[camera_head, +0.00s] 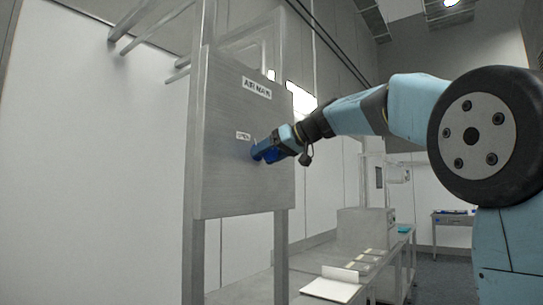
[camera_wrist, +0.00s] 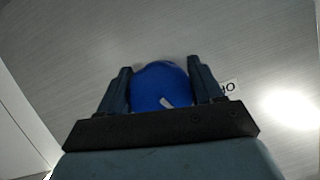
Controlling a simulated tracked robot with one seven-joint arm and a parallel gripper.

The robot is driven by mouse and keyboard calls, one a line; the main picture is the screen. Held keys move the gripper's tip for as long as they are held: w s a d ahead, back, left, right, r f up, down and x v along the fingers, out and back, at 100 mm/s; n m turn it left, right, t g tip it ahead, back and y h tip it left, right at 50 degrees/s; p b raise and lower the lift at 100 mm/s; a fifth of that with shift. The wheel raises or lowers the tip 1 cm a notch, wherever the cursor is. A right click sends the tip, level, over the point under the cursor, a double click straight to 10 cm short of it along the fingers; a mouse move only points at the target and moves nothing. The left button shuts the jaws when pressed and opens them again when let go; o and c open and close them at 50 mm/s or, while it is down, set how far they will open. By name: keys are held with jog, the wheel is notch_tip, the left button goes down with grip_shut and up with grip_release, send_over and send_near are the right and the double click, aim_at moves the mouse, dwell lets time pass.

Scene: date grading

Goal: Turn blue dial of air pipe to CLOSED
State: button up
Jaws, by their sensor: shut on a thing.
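The blue dial (camera_wrist: 158,84) sits on a grey metal panel (camera_head: 225,180) labelled "AIR MAIN". In the wrist view my gripper (camera_wrist: 160,78) has one finger on each side of the dial and is shut on it. A short white mark shows on the dial's face, slanting toward the lower right. In the head view my gripper (camera_head: 258,152) reaches the panel from the right, and the dial is mostly hidden by it. A label that seems to read "OPEN" (camera_head: 243,135) is just above left of the dial. A partly covered label (camera_wrist: 229,87) shows beside the right finger. No CLOSED label is readable.
The panel stands on two metal legs in front of a pale wall. A bench (camera_head: 345,270) with flat trays and a grey box (camera_head: 365,227) stands below and to the right. Pipes run behind the panel at the top. A bright glare lies on the panel's right in the wrist view.

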jog(key=m+g+y, duration=0.1)
jog(key=m, duration=0.1)
jog(key=shift+r+m, duration=0.1)
jog(key=shift+m, duration=0.2)
jog(key=m+g+y, duration=0.1)
jog(key=m, duration=0.1)
jog(key=shift+s+a+m+y, duration=0.1)
jog(key=shift+m+y, duration=0.2)
jog(key=shift+y, duration=0.1)
jog(key=m+y, duration=0.1)
jog(key=m, duration=0.2)
jog(key=shift+r+g+y, duration=0.1)
jog(key=shift+g+y, duration=0.2)
jog(key=shift+s+a+m+y, duration=0.1)
jog(key=shift+m+y, duration=0.5)
jog(key=shift+m, duration=0.8)
jog(key=o, duration=1)
jog(key=shift+c, duration=0.2)
jog(key=v, duration=1.3)
jog(key=shift+d, duration=0.4)
